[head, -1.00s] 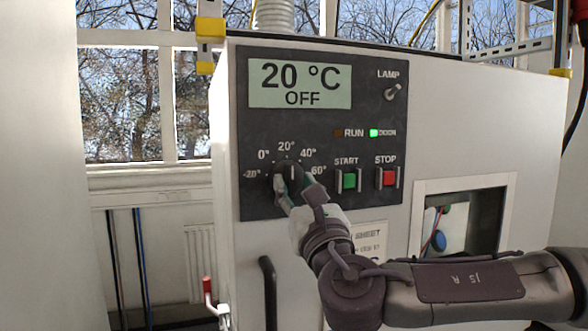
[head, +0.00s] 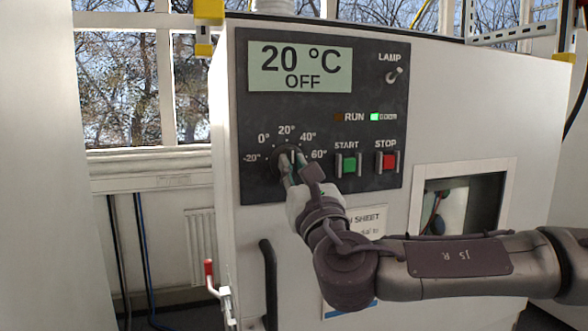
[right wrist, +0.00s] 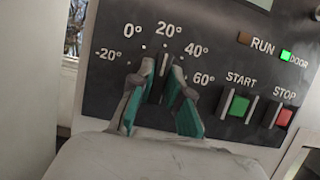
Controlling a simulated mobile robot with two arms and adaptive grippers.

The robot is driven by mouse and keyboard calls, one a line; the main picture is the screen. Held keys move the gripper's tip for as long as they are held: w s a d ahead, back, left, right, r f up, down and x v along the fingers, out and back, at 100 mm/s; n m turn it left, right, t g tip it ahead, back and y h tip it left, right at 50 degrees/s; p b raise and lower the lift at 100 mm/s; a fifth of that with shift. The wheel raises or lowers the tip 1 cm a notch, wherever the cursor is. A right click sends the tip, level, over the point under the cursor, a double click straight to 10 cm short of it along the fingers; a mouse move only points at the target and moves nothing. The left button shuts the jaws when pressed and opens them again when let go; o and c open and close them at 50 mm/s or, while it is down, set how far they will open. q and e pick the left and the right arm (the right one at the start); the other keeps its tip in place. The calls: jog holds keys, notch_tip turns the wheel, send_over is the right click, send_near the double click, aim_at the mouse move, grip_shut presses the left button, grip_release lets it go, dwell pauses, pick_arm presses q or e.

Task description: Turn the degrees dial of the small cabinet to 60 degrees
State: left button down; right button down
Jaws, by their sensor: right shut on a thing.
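The degrees dial (head: 291,157) is a dark round knob on the small cabinet's (head: 455,110) black panel, with marks from -20° to 60°. In the right wrist view the dial (right wrist: 161,82) has a white pointer line toward about 20°. My right gripper (head: 290,171) is at the dial from below and in front. In the right wrist view its two teal-padded fingers (right wrist: 160,100) stand on either side of the knob, shut on it. The display (head: 300,68) reads 20 °C OFF. My left gripper is not in view.
A green START button (head: 349,165) and a red STOP button (head: 388,161) sit close right of the dial. A lamp switch (head: 394,75) is above them. The DOOR light (head: 375,117) glows green. A black handle (head: 268,280) is below the panel.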

jog(key=shift+f+m+h+b, duration=0.15)
jog(key=shift+m+h+b, duration=0.25)
jog(key=shift+m+b, duration=0.15)
jog(key=shift+a+r+m+g+h+b, duration=0.1)
jog(key=shift+m+g+h+b, duration=0.35)
jog(key=shift+m+h+b, duration=1.95)
jog(key=shift+d+r+m+g+h+b, duration=0.3)
jog(key=shift+m+b, duration=0.85)
jog(key=shift+m, duration=2.9)
jog(key=shift+a+f+m+g+h+b, duration=0.4)
jog(key=shift+m+h+b, duration=1.05)
jog(key=shift+m, duration=1.75)
jog(key=shift+d+r+g+y+b, duration=0.1)
jog(key=shift+r+g+y+b, duration=0.15)
jog(key=shift+y+b, duration=0.15)
jog(key=c, duration=1.1)
grip_release()
jog(key=shift+s, duration=0.1)
